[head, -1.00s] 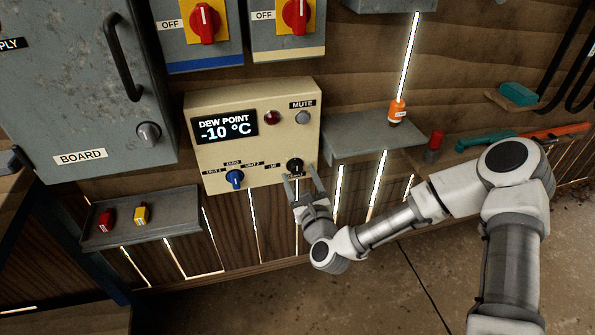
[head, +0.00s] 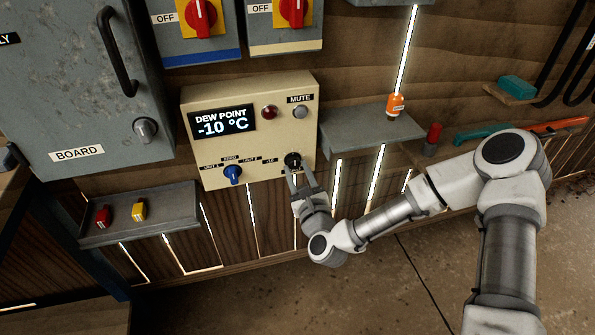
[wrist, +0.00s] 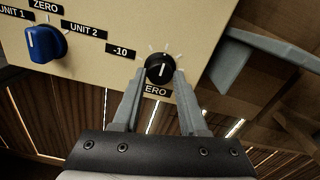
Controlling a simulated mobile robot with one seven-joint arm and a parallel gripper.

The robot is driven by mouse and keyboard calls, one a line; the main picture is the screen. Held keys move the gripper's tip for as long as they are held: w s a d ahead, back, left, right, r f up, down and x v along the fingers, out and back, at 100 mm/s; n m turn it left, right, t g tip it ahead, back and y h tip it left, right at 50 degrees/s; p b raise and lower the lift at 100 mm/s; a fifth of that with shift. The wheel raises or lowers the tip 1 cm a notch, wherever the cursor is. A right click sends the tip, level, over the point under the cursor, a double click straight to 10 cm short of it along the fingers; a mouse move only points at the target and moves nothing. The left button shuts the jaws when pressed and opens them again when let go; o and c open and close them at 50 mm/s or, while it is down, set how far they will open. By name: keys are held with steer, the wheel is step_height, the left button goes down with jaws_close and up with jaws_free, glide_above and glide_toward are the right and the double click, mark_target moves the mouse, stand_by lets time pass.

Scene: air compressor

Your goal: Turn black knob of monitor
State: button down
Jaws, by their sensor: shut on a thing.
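The beige monitor (head: 262,119) is on the wall; its screen reads "DEW POINT -10 °C". Its black knob (head: 292,160) sits at the lower right of its face, and it also shows in the wrist view (wrist: 159,68), where its white pointer line stands nearly upright. My gripper (head: 300,176) reaches up to the knob from below. In the wrist view my gripper (wrist: 160,85) has one finger at each side of the knob's lower part and is shut on it. The fingers cover part of a label below the knob.
A blue knob (head: 233,174) is on the monitor, left of the black one. A red lamp (head: 269,112) and a mute button (head: 300,112) are above. A grey shelf (head: 370,136) juts out at the right. A grey tray (head: 165,219) is at the lower left.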

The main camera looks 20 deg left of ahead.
steer(key=n+b, duration=0.1)
steer(key=n, duration=0.3)
steer(key=n+b, duration=0.1)
steer(key=n, duration=0.3)
steer(key=shift+n, duration=0.3)
steer(key=n+b, duration=0.1)
steer(key=n, duration=0.3)
steer(key=shift+n+b, duration=0.75)
steer(key=shift+n, duration=0.85)
steer(key=shift+c, duration=2.2)
jaws_free()
